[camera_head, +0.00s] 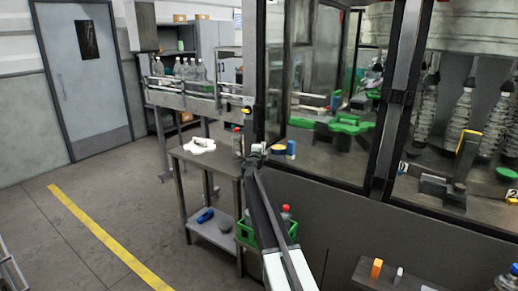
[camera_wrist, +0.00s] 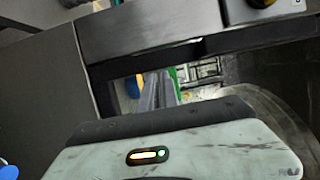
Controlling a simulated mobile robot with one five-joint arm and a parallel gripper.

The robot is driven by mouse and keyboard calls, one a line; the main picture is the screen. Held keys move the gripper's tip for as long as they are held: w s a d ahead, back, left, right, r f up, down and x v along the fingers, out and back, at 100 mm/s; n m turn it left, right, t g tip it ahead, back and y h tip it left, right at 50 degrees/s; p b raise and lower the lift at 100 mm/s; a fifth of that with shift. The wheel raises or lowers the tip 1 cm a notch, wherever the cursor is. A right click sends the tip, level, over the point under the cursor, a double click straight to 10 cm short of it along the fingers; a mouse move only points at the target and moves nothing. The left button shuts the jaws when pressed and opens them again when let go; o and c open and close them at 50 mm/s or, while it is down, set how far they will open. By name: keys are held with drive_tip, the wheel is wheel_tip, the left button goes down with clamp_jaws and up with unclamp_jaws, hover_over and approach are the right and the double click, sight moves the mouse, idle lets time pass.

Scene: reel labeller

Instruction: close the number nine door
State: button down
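The machine's glazed doors in dark frames fill the middle and right of the head view. One glass panel (camera_head: 328,100) stands left of the thick dark post (camera_head: 398,95). A small number tag (camera_head: 403,168) sits by the post, and another tag, apparently a 2 (camera_head: 512,194), is at the right edge. I cannot make out a clear nine, nor tell which door bears it. My gripper (camera_head: 256,152) is at the end of my arm, near the lower left corner of the machine's frame.
A metal side table (camera_head: 215,168) with a white cloth (camera_head: 200,145) stands left of my arm. A green crate (camera_head: 247,236) is below it. A conveyor with bottles (camera_head: 190,70) runs behind. The floor by the yellow line (camera_head: 105,240) is clear.

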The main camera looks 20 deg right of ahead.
drive_tip(key=s+a+r+n+t+y+p, duration=0.15)
drive_tip(key=s+a+n+y, duration=0.3)
drive_tip(key=s+a, duration=0.5)
drive_tip(key=s+a+r+n+t+y, duration=0.1)
drive_tip(key=s+a+n+t+y, duration=0.15)
drive_tip(key=s+a+n, duration=0.65)
drive_tip(key=s+a+f+n+g+y, duration=0.35)
drive_tip(key=a+f+y, duration=0.25)
drive_tip(key=a, duration=0.5)
drive_tip(key=s+f+n+g, duration=0.6)
drive_tip(key=s+f+g, duration=0.3)
drive_tip(key=s+f, duration=0.55)
drive_tip(key=s+d+f+g+h, duration=0.1)
drive_tip(key=s+d+f+g, duration=0.1)
drive_tip(key=s, duration=0.6)
drive_tip(key=s+d+f+n+g+h, duration=0.1)
drive_tip(key=s+d+f+g+h, duration=0.1)
drive_tip(key=s, duration=0.6)
drive_tip(key=shift+s+d+f+n+g, duration=0.15)
drive_tip(key=shift+d+f+n+g, duration=0.3)
drive_tip(key=shift+g, duration=0.8)
drive_tip(key=shift+d+r, duration=0.15)
drive_tip(key=shift+d, duration=0.1)
